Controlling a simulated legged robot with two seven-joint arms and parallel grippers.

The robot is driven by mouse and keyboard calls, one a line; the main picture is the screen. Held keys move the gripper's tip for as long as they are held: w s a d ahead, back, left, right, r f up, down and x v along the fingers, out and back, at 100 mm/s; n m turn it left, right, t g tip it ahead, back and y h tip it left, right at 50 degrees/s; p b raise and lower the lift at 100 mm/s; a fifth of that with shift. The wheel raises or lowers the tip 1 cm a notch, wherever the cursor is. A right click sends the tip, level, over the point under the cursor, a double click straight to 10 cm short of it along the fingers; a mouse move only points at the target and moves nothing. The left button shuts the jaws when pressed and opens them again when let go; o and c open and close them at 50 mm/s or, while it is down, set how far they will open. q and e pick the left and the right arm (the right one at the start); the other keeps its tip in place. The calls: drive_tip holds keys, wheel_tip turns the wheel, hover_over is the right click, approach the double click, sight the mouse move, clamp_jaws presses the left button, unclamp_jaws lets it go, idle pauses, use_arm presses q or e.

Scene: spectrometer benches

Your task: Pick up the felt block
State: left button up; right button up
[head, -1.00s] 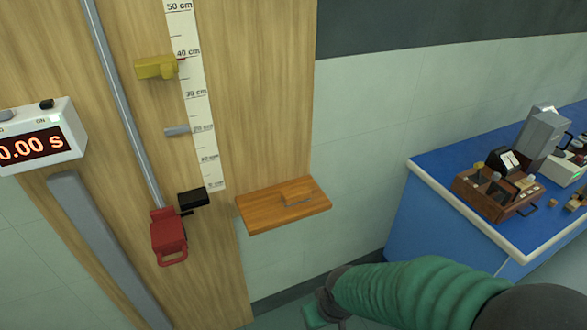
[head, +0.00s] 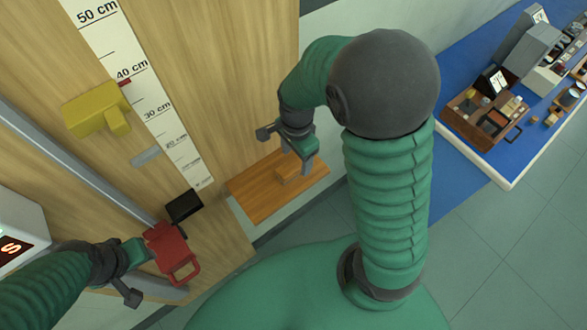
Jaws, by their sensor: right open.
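A small brown block (head: 288,176) lies on the wooden shelf (head: 262,205) at the foot of the board. It is the likeliest felt block, but I cannot make out felt on it. My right gripper (head: 303,164) is open just above this block, close to its right end, and partly covers it. I cannot tell whether its fingers touch the block. My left gripper (head: 140,262) is at the lower left, against or right beside the red clamp-like part (head: 168,250). Its fingers are too unclear to tell whether they grip it.
A black block (head: 184,206) sits by the scale (head: 142,90). A yellow part (head: 95,108) and a small grey peg (head: 146,156) stick out from the board. A timer (head: 15,232) is at the left. A blue bench (head: 488,146) with a wooden box (head: 478,115) stands at the right.

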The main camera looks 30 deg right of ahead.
sight(291, 166)
drive_tip(key=w+f, duration=0.2)
drive_tip(key=f, duration=0.1)
drive_tip(key=w+f, duration=0.1)
drive_tip(key=f, duration=0.1)
drive_tip(key=shift+d, duration=0.1)
drive_tip(key=f, duration=0.1)
drive_tip(key=s+f, duration=0.1)
drive_tip(key=f, duration=0.1)
drive_tip(key=shift+f, duration=0.35)
drive_tip(key=shift+w, duration=0.1)
drive_tip(key=shift+c, duration=0.2)
drive_tip(key=shift+w+f, duration=0.15)
drive_tip(key=shift+w, duration=0.05)
drive_tip(key=c, duration=0.5)
use_arm(q)
drive_tip(key=shift+w+f, duration=0.15)
drive_tip(key=shift+w, duration=0.9)
use_arm(e)
drive_tip(key=shift+s, duration=0.15)
clamp_jaws()
